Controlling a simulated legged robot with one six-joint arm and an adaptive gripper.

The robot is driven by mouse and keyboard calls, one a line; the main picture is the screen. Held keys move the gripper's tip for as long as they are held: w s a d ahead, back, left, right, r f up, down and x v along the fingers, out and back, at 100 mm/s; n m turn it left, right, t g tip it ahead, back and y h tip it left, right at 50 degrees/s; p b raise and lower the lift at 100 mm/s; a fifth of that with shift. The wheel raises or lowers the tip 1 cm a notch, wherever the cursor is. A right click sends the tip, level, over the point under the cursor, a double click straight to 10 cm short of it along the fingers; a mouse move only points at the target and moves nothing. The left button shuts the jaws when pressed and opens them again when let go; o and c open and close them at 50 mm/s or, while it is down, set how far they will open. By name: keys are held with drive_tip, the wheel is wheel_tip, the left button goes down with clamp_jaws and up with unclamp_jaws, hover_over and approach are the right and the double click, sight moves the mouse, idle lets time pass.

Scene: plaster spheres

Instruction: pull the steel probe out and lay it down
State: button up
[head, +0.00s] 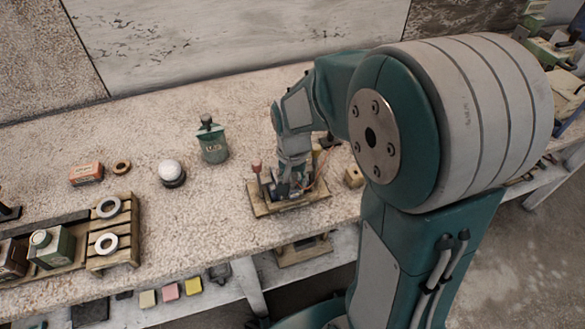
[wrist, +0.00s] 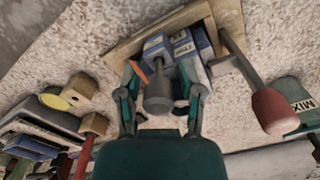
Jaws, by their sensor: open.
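A shallow wooden tray (head: 310,203) stands on the speckled bench, and its rim also shows in the wrist view (wrist: 190,14). My gripper (head: 291,180) is over the tray, pointing down. In the wrist view its two fingers (wrist: 160,88) are apart. A grey metal piece with a thick round end (wrist: 158,95) stands between them, probably the steel probe; I cannot tell whether the fingers touch it. Blue-and-white boxes (wrist: 184,44) stand behind it in the tray. A grey bar with a red grip (wrist: 272,110) rises at the right. My fingers partly hide the tray in the head view.
Bare bench lies between the ball and the tray.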

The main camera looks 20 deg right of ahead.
drive_tip(key=shift+f, duration=0.3)
drive_tip(key=c, duration=0.7)
clamp_jaws()
drive_tip(key=shift+r, duration=0.15)
drive_tip(key=shift+r, duration=2.75)
drive_tip(key=shift+s, duration=0.1)
